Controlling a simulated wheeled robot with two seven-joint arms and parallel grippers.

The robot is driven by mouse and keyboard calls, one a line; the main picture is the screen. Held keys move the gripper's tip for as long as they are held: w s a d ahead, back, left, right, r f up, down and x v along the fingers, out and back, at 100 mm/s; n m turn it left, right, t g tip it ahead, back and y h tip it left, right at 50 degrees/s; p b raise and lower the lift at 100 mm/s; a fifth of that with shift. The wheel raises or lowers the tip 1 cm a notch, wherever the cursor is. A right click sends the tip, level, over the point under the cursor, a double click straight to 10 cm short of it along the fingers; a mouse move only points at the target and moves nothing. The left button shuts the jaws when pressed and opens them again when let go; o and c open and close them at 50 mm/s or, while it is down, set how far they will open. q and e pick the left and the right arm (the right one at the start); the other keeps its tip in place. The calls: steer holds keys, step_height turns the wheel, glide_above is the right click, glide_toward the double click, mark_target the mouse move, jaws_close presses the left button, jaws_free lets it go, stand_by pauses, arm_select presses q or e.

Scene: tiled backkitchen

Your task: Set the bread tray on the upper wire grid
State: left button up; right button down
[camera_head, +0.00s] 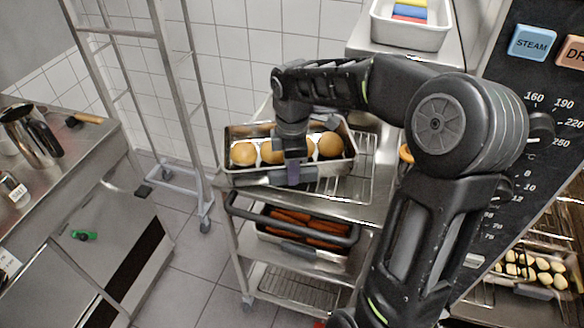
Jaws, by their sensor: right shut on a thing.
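The bread tray (349,146) is a metal tray holding several round golden rolls, on the top level of a steel trolley. Its right side is over or on the upper wire grid (361,181); I cannot tell whether its base rests flat. My right gripper (293,176) points down at the tray's near side and is shut on the tray. The gripper and forearm hide part of the near rim and some of the rolls. My left gripper is not in view.
A lower trolley shelf holds a tray of orange-brown items (303,222), with a wire grid (300,286) below. A tall rack frame (162,60) stands left. A steel counter (60,170) is at far left, and an oven panel (540,110) at right. A white bin (412,32) stands behind.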

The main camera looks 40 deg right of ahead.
stand_by(0.3)
steer(key=c, duration=1.2)
jaws_free()
steer(key=shift+f, duration=0.1)
step_height(320, 180, up, 12)
steer(key=shift+s+a, duration=0.2)
steer(key=shift+s, duration=0.1)
